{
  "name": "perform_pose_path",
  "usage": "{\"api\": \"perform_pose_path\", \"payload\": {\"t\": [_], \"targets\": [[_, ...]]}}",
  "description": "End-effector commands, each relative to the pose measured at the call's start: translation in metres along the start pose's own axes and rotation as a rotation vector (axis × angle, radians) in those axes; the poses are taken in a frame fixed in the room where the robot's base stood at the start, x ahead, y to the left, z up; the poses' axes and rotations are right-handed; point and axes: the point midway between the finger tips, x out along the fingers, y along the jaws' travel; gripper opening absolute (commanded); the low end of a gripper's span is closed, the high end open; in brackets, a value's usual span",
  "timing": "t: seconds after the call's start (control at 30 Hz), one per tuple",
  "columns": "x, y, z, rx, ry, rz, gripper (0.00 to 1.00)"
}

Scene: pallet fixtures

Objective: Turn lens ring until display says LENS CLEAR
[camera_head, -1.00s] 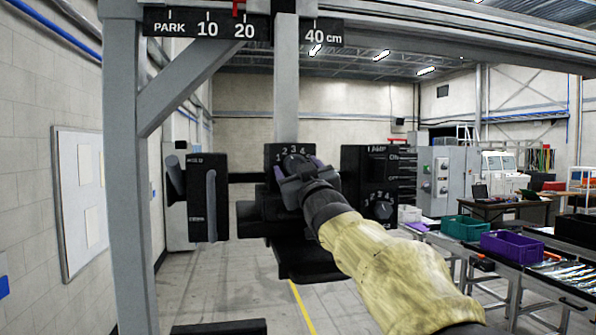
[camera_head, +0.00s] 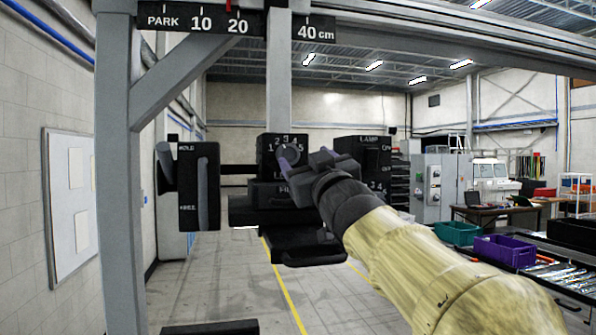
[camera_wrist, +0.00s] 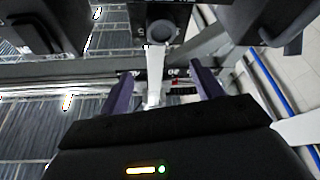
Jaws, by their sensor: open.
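A black block marked 1 to 5 (camera_head: 283,142) hangs on a grey post, with a round ring or knob on its face. My gripper (camera_head: 306,160) is open in front of it and slightly to the right, partly covering the ring. In the wrist view, my gripper's purple fingers (camera_wrist: 160,72) stand apart with nothing between them. The dark round ring (camera_wrist: 162,30) lies beyond the fingertips there, apart from them. A label below the block is partly hidden. I cannot read LENS CLEAR anywhere.
A lamp box (camera_head: 368,158) with a dial stands right of the block, partly behind my gripper. A black panel with a lever (camera_head: 207,187) hangs at left. A scale sign (camera_head: 200,22) is overhead. Purple (camera_head: 505,249) and green crates stand on a right-hand bench.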

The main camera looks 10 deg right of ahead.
Motion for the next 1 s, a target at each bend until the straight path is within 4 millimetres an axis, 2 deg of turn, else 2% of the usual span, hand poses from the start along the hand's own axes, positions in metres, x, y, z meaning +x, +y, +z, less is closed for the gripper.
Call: {"api": "perform_pose_path", "payload": {"t": [0.1,0.23,1.0], "targets": [[-0.018,0.001,-0.006,-0.001,0.001,-0.001,0.66],[-0.028,0.003,-0.010,0.000,-0.001,0.000,0.66],[-0.029,0.004,-0.011,0.000,-0.001,0.000,0.66]]}}
